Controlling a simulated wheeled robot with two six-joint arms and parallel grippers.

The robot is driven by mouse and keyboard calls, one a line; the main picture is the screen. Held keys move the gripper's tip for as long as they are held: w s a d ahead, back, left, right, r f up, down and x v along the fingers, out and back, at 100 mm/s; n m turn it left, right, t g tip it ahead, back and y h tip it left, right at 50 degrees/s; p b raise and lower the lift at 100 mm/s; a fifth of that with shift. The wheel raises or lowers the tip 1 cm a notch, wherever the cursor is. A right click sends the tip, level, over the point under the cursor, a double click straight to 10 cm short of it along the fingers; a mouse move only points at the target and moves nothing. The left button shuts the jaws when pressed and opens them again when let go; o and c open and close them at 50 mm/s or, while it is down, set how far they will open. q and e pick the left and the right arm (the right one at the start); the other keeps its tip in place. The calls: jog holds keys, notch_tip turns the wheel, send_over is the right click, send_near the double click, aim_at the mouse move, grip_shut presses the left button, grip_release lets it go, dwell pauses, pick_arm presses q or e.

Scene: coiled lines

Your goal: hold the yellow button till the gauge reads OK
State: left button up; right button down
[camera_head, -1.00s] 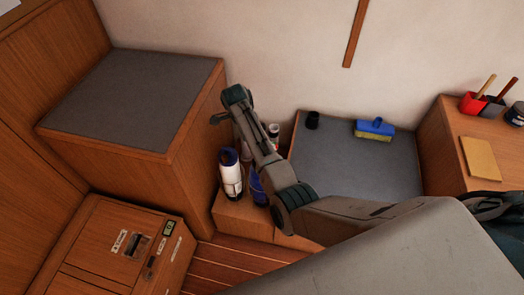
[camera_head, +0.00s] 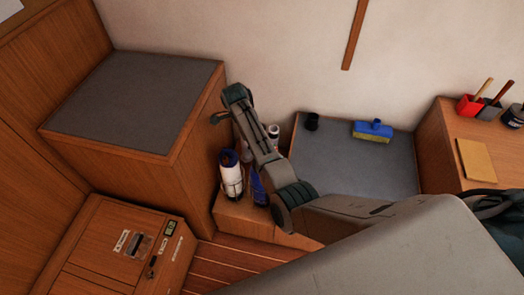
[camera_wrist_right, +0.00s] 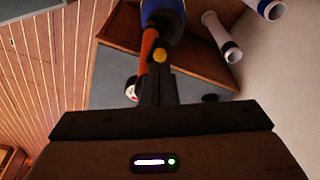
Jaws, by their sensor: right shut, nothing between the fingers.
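A small round yellow piece (camera_wrist_right: 160,55), which looks like the yellow button, shows in the right wrist view just beyond my fingertips. I cannot tell whether they touch it. My right gripper (camera_wrist_right: 158,75) is shut and empty. In the head view its end (camera_head: 218,118) shows small at the far end of my arm, beside the tall grey-topped cabinet. A small greenish display (camera_head: 171,227), possibly the gauge, sits on the low wooden cabinet at lower left; its reading is too small to make out. My left gripper is not in view.
A white bottle (camera_head: 231,174) and a blue one stand on a low shelf beneath my arm. The tall cabinet (camera_head: 130,95) stands left of my right gripper.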

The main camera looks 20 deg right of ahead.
jog(key=shift+f+b, duration=0.45)
jog(key=shift+f, duration=0.55)
dwell(0.5)
jog(key=shift+r, duration=0.1)
dwell(0.6)
jog(key=shift+r+p, duration=0.8)
jog(key=shift+p, duration=0.2)
jog(key=shift+r, duration=0.1)
notch_tip(320, 180, up, 5)
jog(key=p, duration=0.5)
jog(key=shift+s+f, duration=0.1)
jog(key=shift+f, duration=0.1)
